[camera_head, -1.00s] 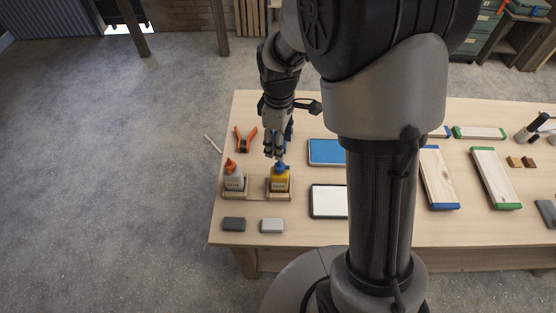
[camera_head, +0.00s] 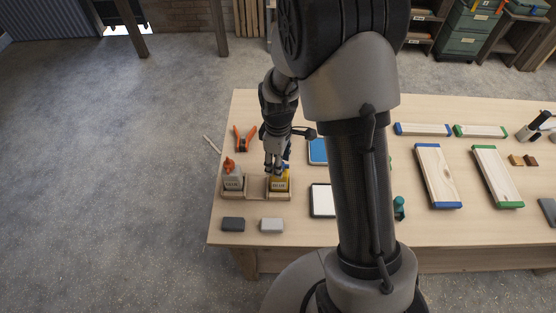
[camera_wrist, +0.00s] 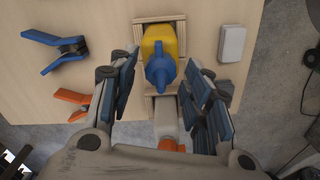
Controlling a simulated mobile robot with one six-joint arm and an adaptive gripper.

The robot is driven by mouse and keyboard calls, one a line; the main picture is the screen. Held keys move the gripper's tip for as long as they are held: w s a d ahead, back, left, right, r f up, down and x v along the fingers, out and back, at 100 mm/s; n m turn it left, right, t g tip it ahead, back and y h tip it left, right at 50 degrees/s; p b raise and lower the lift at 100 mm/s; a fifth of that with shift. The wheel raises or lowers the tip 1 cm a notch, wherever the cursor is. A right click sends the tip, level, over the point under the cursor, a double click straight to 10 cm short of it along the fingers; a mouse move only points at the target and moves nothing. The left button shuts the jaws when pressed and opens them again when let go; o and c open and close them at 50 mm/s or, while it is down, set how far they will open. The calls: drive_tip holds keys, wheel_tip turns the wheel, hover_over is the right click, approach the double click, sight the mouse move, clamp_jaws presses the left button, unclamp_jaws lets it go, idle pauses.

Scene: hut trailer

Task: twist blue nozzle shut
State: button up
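The yellow glue bottle (camera_head: 279,183) stands upright in the right slot of a wooden holder (camera_head: 257,204) at the left of the table. Its blue nozzle (camera_wrist: 160,71) shows from above in the wrist view; in the head view it is mostly hidden behind my gripper. My gripper (camera_head: 274,170) points down at the nozzle. In the wrist view my gripper (camera_wrist: 160,88) has its fingers spread wide on either side of the nozzle, with gaps between, touching nothing. A grey glue bottle with an orange nozzle (camera_head: 229,163) stands in the left slot.
A dark block (camera_head: 233,224) and a light grey block (camera_head: 272,225) lie in front. A blue-handled clamp (camera_wrist: 57,50) shows in the wrist view. Blue and white panels lie to the right.

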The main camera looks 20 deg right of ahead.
drive_tip(key=c, duration=0.9)
drive_tip(key=shift+c, duration=0.2)
drive_tip(key=shift+m, duration=0.3)
drive_tip(key=m, duration=0.3)
drive_tip(key=shift+w+m, duration=0.1)
drive_tip(key=shift+m, duration=0.2)
drive_tip(key=m, duration=0.4)
drive_tip(key=shift+d+m+b, duration=0.15)
drive_tip(key=shift+m+b, duration=0.15)
drive_tip(key=shift+b, duration=0.05)
drive_tip(key=m, duration=0.9)
drive_tip(key=shift+d, duration=0.1)
